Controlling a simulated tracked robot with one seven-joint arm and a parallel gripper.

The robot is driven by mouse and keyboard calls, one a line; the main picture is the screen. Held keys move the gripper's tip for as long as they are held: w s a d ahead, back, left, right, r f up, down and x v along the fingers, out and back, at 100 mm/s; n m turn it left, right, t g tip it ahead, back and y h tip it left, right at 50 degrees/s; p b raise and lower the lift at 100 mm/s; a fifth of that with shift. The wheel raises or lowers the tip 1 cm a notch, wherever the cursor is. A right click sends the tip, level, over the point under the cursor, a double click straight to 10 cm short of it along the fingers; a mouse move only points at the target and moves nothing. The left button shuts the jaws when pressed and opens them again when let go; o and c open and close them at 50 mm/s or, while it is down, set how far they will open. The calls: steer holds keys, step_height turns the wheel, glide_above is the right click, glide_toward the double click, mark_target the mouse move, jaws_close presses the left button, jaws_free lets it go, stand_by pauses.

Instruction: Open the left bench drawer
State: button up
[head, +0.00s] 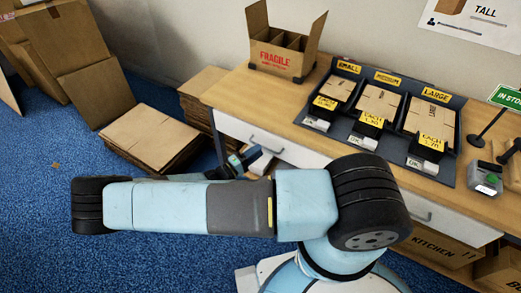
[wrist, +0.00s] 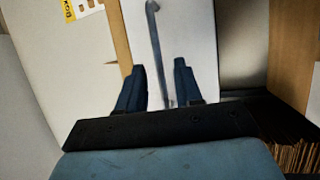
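The left bench drawer (head: 240,126) has a white front under the wooden bench top in the head view. Its front looks flush with the bench, though my arm hides part of it. In the wrist view the white front (wrist: 196,30) stands ahead of my gripper. The grey bar handle (wrist: 155,35) runs lengthwise into the space between the fingers, with a gap showing on each side. My gripper (wrist: 160,75) is open, one finger on either side of the handle's line. In the head view my gripper (head: 243,160) is close before the drawer front.
The bench top (head: 235,90) carries a FRAGILE box (head: 283,60) and a dark carton rack (head: 452,150). A second white drawer (head: 445,222) is to the right. Flat cartons (head: 155,135) are stacked on the blue floor left of my gripper. Open carpet lies at the lower left.

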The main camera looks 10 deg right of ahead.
steer(key=shift+x, duration=1.25)
jaws_close()
steer(key=shift+f, duration=0.1)
stand_by(0.5)
